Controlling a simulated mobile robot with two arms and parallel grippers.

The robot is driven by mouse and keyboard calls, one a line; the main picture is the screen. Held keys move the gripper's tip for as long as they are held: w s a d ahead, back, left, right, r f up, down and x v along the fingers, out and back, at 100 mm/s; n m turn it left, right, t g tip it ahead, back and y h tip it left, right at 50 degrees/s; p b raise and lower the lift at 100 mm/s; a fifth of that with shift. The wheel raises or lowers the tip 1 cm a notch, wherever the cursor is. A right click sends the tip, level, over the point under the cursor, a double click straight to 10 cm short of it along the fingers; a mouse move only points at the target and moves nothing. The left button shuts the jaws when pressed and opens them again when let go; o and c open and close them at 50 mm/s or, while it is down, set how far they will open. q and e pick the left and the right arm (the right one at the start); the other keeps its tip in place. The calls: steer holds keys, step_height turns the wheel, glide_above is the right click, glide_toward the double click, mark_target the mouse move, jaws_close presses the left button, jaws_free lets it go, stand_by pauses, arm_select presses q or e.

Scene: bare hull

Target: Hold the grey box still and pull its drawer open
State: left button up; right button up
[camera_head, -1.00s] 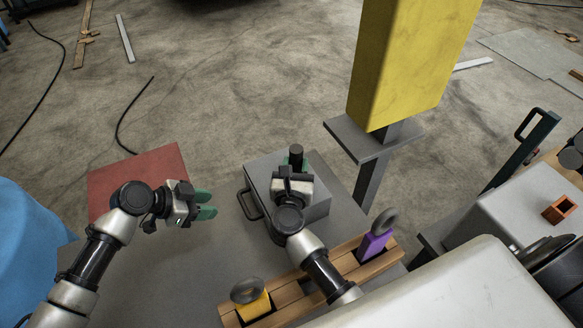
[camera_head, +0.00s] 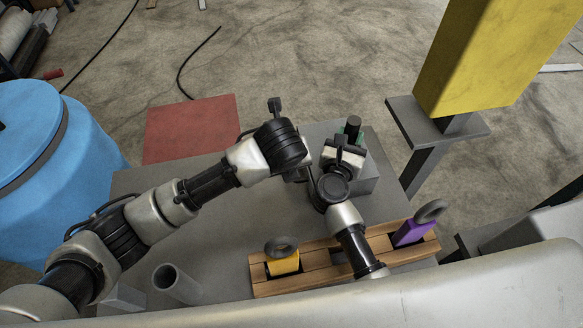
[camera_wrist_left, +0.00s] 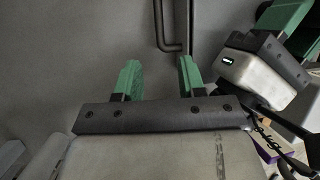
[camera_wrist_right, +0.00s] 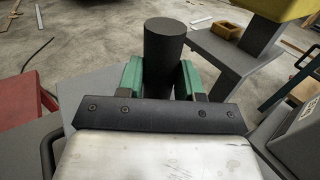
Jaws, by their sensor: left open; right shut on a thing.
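The grey box (camera_head: 368,182) stands on the grey table, mostly covered by my arms in the head view. My right gripper (camera_wrist_right: 160,78) is shut on the dark upright knob (camera_wrist_right: 165,55) on top of the box. The knob also shows in the head view (camera_head: 353,124). My left gripper (camera_wrist_left: 160,76) is open and empty. The drawer's dark bar handle (camera_wrist_left: 170,47) lies just beyond its fingertips, nearer the right-hand finger in the left wrist view. My left wrist hides the handle side of the box in the head view. I cannot see any drawer gap.
A wooden rack (camera_head: 320,258) with a yellow block (camera_head: 284,264) and a purple block (camera_head: 410,232), each with a ring, is near the table's front. A grey tube (camera_head: 176,284) stands front left.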

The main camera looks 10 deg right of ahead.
arm_select(q)
steer(key=x, duration=0.9)
steer(key=shift+w+f, duration=0.1)
steer(key=shift+f, duration=0.25)
jaws_close()
